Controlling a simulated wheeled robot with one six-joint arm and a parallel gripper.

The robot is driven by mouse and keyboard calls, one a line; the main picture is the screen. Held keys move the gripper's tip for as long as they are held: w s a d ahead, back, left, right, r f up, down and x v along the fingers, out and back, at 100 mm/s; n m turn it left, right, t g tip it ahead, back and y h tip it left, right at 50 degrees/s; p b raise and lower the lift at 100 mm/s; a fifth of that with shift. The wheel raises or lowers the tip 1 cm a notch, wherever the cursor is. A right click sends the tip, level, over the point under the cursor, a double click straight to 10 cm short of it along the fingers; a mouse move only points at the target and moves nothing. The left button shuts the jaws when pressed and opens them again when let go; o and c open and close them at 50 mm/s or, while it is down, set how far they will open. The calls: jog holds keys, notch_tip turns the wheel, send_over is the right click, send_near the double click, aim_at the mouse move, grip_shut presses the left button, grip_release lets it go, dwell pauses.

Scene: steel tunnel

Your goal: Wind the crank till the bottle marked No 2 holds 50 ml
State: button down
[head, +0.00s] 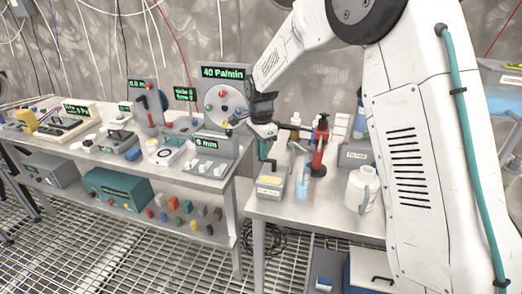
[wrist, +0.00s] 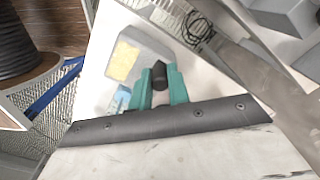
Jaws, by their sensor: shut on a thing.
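My gripper (head: 266,160) points down above the front left part of the right-hand table. In the wrist view its teal fingers (wrist: 162,88) are shut on a small black knob (wrist: 159,74), which I take for the crank's handle. A red upright stand (head: 319,150) with a dark arm stands just right of my gripper. A clear vessel with light blue liquid (head: 303,187) stands below and in front of it; its edge also shows in the wrist view (wrist: 116,101). No "No 2" mark or millilitre scale is readable. The crank's link to the stand is hidden.
A grey box with a yellow top (head: 270,188) stands left of the blue vessel. A left bench holds a dial panel (head: 224,98) reading 40 Pa/min. A gap separates the tables.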

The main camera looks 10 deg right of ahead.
jog(key=c, duration=1.3)
grip_release()
jog(key=shift+r, duration=0.1)
notch_tip(320, 180, up, 8)
jog(key=shift+f, duration=0.2)
